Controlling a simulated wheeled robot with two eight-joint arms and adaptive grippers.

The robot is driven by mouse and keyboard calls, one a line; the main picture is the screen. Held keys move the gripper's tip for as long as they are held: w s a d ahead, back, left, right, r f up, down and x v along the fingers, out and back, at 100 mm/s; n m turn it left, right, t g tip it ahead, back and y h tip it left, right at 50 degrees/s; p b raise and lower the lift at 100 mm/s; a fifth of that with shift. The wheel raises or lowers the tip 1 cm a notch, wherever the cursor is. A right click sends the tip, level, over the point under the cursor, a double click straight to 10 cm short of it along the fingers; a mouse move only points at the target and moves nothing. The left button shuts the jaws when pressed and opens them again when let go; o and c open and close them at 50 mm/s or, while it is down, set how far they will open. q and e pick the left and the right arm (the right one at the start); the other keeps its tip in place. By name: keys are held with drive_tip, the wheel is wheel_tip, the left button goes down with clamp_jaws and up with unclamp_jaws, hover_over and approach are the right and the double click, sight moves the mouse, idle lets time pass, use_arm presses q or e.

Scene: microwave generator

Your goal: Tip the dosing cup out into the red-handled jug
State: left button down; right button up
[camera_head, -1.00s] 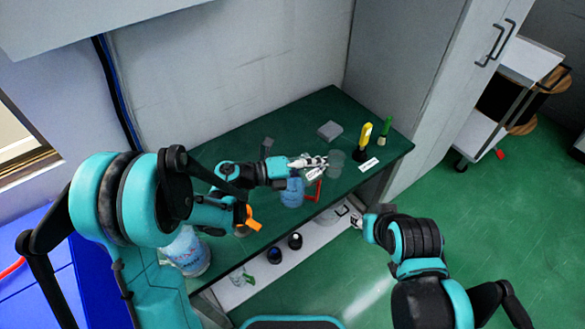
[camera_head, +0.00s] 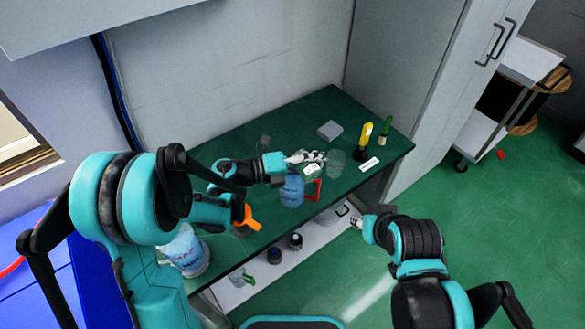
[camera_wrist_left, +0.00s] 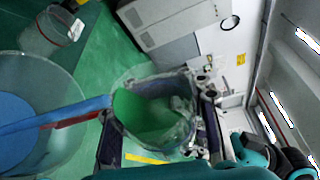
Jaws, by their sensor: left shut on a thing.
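My left gripper (camera_head: 313,158) is shut on the clear dosing cup (camera_head: 311,169), above the bench at the right side of the jug. In the left wrist view the cup (camera_wrist_left: 172,112) sits between the two fingers, its wide mouth toward the camera. Green shows in it; I cannot tell contents from the bench behind. The red-handled jug (camera_head: 291,191) stands on the bench with bluish contents, its red handle (camera_head: 314,190) on the right. The jug (camera_wrist_left: 42,80) fills the left of the wrist view, beside the cup. My right gripper (camera_head: 359,221) is off the bench's front; its fingers are unclear.
A clear beaker (camera_head: 336,163) stands just right of the cup. Yellow (camera_head: 364,138) and green (camera_head: 385,130) upright items, a grey block (camera_head: 330,130) and a white label (camera_head: 369,165) are farther right. A large blue-labelled container (camera_head: 187,251) stands front left. The back of the bench is mostly clear.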

use_arm(q)
drive_tip(key=shift+w+a+r+n, duration=0.15)
drive_tip(key=shift+w+n, duration=0.1)
drive_tip(key=shift+n, duration=0.05)
drive_tip(key=shift+w+a+r+n+h+b, duration=0.15)
drive_tip(key=shift+r+n+h+b, duration=0.35)
drive_tip(key=shift+n+b, duration=0.4)
idle(1.1)
